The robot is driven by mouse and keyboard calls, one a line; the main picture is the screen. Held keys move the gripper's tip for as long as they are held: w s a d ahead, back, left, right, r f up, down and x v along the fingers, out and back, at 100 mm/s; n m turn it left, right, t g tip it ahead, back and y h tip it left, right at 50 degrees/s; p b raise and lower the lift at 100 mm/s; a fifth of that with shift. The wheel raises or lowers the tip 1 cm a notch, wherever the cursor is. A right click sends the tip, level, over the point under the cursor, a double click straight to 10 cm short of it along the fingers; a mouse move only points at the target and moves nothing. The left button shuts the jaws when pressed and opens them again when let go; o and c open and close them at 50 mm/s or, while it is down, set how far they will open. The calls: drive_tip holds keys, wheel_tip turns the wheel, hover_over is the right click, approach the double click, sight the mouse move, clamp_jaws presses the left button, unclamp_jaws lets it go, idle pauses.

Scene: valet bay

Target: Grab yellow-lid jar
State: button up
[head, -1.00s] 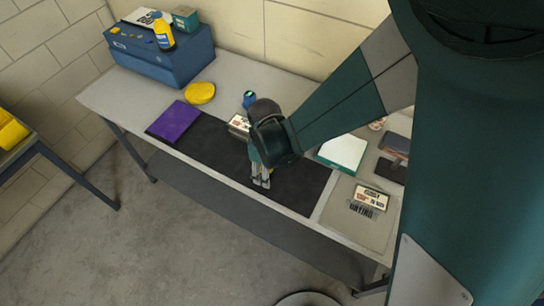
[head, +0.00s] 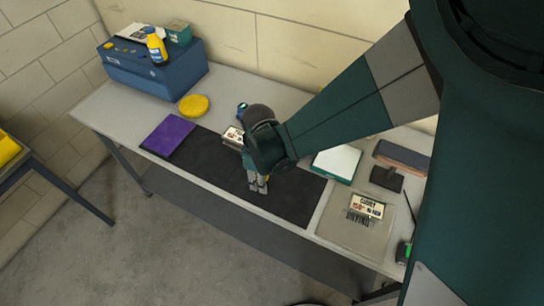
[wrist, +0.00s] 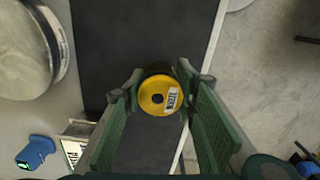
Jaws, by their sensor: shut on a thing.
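The yellow-lid jar (wrist: 160,95) is seen from above in the wrist view, with a dark hole in its round lid and a small white label. It is between the two green fingers of my gripper (wrist: 158,88), which are shut on it from either side. In the head view my gripper (head: 258,184) points down over the front part of the black mat (head: 292,202). The jar is mostly hidden there by my fingers and wrist. I cannot tell whether its base touches the mat.
A purple cloth (head: 168,137) lies on the mat's left end. A yellow disc (head: 193,105) and blue toolbox (head: 155,80) are at the back left. A small blue item (head: 241,109) and a sign (head: 233,137) are close to my wrist. A white-topped box (head: 336,163) stands right.

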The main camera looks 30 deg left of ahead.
drive_tip(key=shift+r, duration=3.8)
